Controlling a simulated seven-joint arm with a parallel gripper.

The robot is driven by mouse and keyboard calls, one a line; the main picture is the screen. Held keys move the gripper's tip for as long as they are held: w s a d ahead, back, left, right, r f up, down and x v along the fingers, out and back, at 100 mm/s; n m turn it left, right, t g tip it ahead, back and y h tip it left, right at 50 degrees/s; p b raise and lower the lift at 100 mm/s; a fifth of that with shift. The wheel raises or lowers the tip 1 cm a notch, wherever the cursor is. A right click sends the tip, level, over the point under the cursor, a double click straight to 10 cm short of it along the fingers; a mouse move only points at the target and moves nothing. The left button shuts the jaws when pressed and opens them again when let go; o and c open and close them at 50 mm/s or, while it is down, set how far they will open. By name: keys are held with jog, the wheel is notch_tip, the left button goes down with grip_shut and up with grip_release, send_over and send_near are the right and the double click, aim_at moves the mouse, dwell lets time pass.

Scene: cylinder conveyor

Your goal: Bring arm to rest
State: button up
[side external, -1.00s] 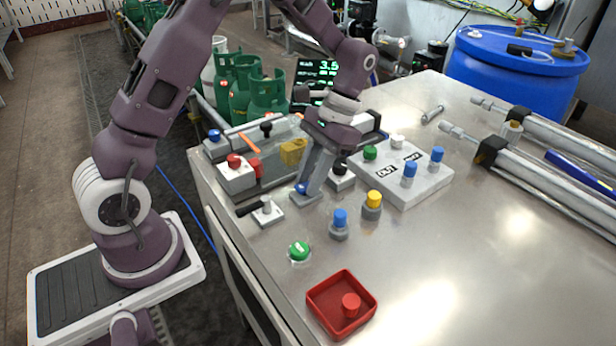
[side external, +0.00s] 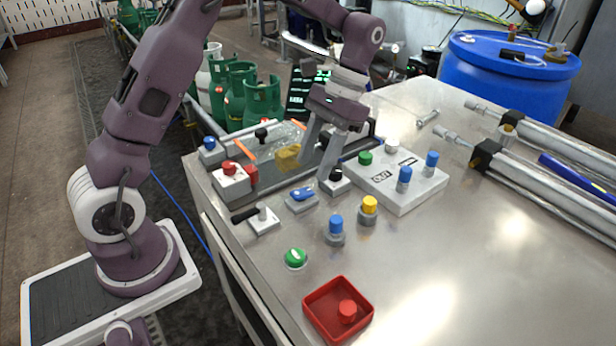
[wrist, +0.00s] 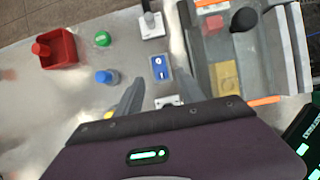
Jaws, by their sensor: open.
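My gripper (side external: 318,160) is open and empty above the steel table (side external: 450,250), near its left part. Its two fingers point down and stand apart, with a black knob on a grey base (side external: 335,178) behind or beside them in the side view. A blue switch on a grey base (side external: 302,195) lies just left of and below the fingertips, clear of them. In the wrist view the fingers (wrist: 146,95) show on either side of a gap, and the blue switch (wrist: 160,68) lies beyond them. Nothing is between the fingers.
A red tray (side external: 364,318) holds a red peg (side external: 347,311). A green button (side external: 295,258), blue knob (side external: 336,228) and yellow knob (side external: 369,206) stand on the table. A grey block with knobs (side external: 410,200) is at right. Green gas cylinders (side external: 262,100) stand behind; a blue drum (side external: 510,75) is at back right.

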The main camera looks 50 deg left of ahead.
jog(key=shift+w+r, duration=0.3)
jog(key=shift+r, duration=0.35)
jog(key=shift+r, duration=0.1)
jog(key=s+d+r+t, duration=0.2)
jog(key=s+r+t, duration=0.4)
jog(key=s+r, duration=0.4)
jog(key=s+d+t, duration=0.1)
jog(key=s+t, duration=0.3)
jog(key=s, duration=0.6)
jog(key=shift+s+d+f+t, duration=0.15)
jog(key=shift+d+f+t, duration=0.15)
jog(key=shift+d+f, duration=0.05)
jog(key=shift+c, duration=0.4)
